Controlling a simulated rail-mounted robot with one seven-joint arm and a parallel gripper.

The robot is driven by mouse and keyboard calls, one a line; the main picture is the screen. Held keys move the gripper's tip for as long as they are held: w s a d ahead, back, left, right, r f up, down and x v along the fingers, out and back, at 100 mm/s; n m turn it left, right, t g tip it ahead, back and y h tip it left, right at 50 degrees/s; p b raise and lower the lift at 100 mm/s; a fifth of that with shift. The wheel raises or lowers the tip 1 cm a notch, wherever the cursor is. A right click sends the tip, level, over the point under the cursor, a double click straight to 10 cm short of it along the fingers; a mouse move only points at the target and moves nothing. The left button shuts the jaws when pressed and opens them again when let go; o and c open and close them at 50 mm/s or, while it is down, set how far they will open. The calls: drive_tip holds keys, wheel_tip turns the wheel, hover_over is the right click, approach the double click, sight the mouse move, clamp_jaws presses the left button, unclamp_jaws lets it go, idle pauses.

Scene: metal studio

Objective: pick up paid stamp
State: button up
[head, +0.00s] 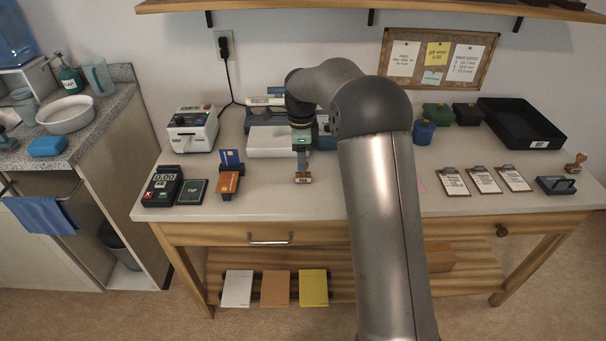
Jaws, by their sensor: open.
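A small stamp (303,179) with a brown body and a pale label stands on the worktop (330,200), left of the middle. The lettering on its label is too small to read surely. My gripper (302,168) points straight down right above this stamp, with its fingers at the stamp's upper part. It is open, and the fingers hide the stamp's handle. I cannot tell whether they touch it. A second stamp (575,163) with a wooden handle stands at the far right; its marking is not readable.
A card reader (162,187), a dark TAP pad (191,192) and an orange card holder (229,182) stand left of my gripper. A label printer (191,130) is behind them. Clipboards (484,180), an ink pad (556,185) and a black tray (520,124) are right. Bare worktop lies in front.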

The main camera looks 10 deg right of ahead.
drive_tip(key=shift+s+f, duration=0.1)
drive_tip(key=shift+f, duration=2.85)
drive_tip(key=c, duration=1)
